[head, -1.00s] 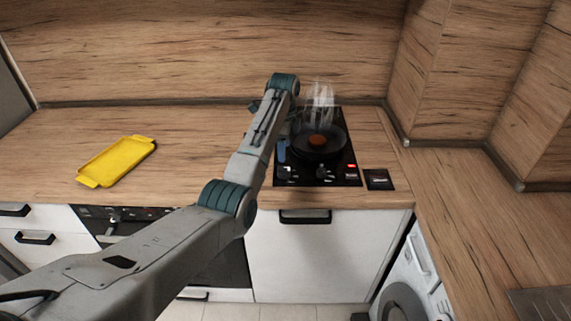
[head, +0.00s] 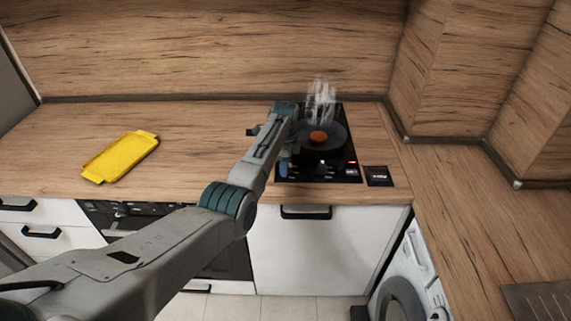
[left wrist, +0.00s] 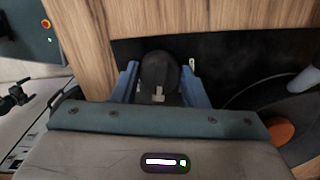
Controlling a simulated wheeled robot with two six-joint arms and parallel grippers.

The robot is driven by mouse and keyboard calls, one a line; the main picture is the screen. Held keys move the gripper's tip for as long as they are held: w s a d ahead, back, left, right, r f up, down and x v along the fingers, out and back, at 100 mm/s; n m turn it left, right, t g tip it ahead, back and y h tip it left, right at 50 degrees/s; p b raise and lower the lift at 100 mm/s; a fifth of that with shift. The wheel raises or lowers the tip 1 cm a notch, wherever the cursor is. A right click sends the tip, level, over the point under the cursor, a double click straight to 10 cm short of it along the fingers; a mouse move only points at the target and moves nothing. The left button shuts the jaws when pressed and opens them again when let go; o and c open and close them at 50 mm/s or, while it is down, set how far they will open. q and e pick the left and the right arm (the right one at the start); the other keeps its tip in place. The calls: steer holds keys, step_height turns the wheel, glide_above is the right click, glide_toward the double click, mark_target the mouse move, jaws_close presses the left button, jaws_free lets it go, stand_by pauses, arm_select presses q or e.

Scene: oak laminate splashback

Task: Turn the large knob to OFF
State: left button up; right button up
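The cooktop (head: 345,130) is a narrow black panel in the counter, with its controls along the front edge. In the left wrist view a large dark round knob (left wrist: 158,70) with a pale mark stands between the blue fingers of my left gripper (left wrist: 160,82). Narrow gaps seem to show on both sides, so the fingers look open around it. In the head view my left gripper (head: 284,168) is over the panel's front left corner and hides that knob. Another knob (head: 322,169) shows to its right. My right gripper is not in view.
A dark pan (head: 336,143) holding a round orange-brown piece (head: 319,137) steams on the cooktop, close to my left arm. A red light (head: 352,162) glows at the front right. A yellow tray (head: 121,157) lies on the left counter, with clear room around it.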

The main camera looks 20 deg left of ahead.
arm_select(q)
steer(key=c, duration=0.4)
steer(key=shift+r, duration=0.1)
steer(key=n+p, duration=0.2)
steer(key=n, duration=0.1)
steer(key=shift+r+n, duration=0.1)
steer(key=shift+n, duration=0.2)
steer(key=n+p, duration=0.1)
steer(key=n, duration=0.4)
steer(key=n+p, duration=0.1)
steer(key=n, duration=0.5)
steer(key=n+p, duration=0.1)
steer(key=n, duration=0.4)
steer(key=shift+n, duration=0.3)
